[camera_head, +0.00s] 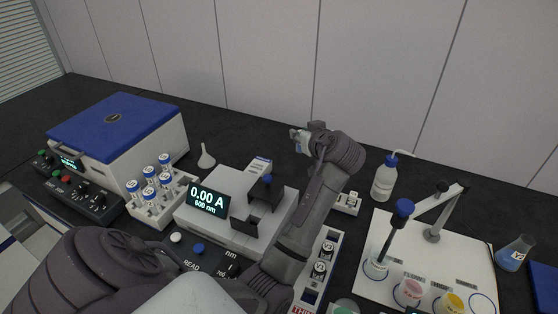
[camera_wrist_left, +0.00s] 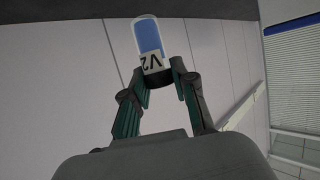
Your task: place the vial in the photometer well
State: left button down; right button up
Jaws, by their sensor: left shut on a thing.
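My left gripper (camera_head: 302,142) is raised behind the photometer, above the back of the bench. In the left wrist view its fingers (camera_wrist_left: 160,78) are shut on a vial (camera_wrist_left: 149,37) with blue liquid and a white V2 label. The label end is at the fingertips, and the rest sticks out beyond them. In the head view the vial is tiny and mostly hidden by the gripper. The white photometer (camera_head: 215,222) shows 0.00 A, 600 nm. Black parts (camera_head: 264,190) stand on its top; the well opening is not clearly visible. My right gripper is out of view.
A rack (camera_head: 333,238) with V3-labelled vials stands right of the photometer, partly behind my arm. A rack of blue-labelled tubes (camera_head: 153,208) and a blue-lidded box (camera_head: 118,117) are left. A wash bottle (camera_head: 385,179) and a white board with cups (camera_head: 455,258) are right.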

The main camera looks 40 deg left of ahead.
pick_arm(q)
jog(key=f, duration=0.5)
jog(key=w+f+n+g, duration=0.1)
jog(key=f, duration=0.3)
jog(key=f+n+g+y, duration=0.1)
jog(key=f, duration=0.4)
jog(key=shift+w+d+f+p, duration=0.3)
jog(key=shift+w+f+p, duration=0.05)
jog(key=shift+p, duration=0.05)
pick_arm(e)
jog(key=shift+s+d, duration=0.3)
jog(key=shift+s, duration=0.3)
pick_arm(q)
jog(key=shift+f, duration=0.1)
jog(key=shift+f, duration=0.1)
jog(key=c, duration=0.9)
grip_release()
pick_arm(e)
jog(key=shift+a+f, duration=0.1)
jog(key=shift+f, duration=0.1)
